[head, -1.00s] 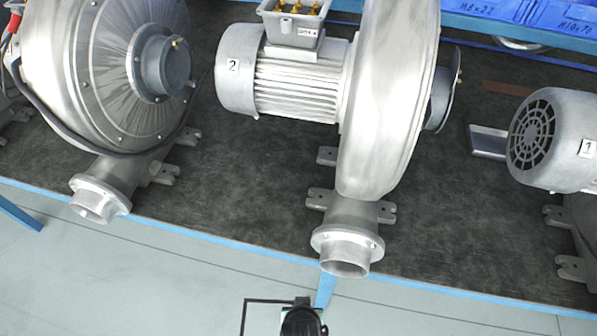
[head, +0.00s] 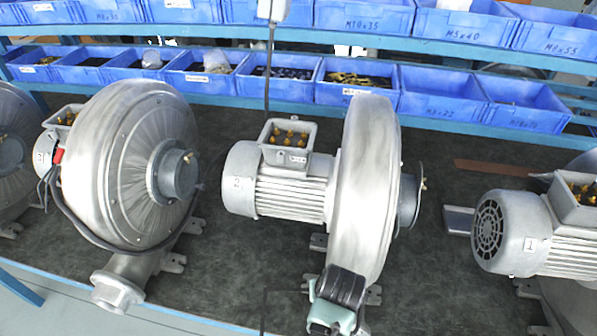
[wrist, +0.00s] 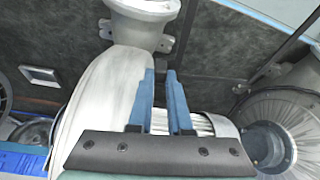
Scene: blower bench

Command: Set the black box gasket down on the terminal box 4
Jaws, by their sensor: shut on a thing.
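Terminal box 4 (head: 289,146) is the open grey box on top of the motor marked 2, in the middle of the bench. Brass terminals show inside it, and its small label is hard to read now. My gripper (head: 338,300) is in front of the middle blower's outlet, nearer to me than the box. The black box gasket (head: 264,312) shows only as a thin dark edge left of my gripper, against the dark bench top. In the wrist view my gripper's blue fingers (wrist: 160,102) are close together over the blower; the gasket is not clear there.
The middle blower's tall silver housing (head: 365,190) stands just right of the box. Another blower (head: 130,165) with a cable is at left, and motor 1 (head: 510,235) at right. Blue bins (head: 355,85) line the shelf behind. A thin cord hangs behind the box.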

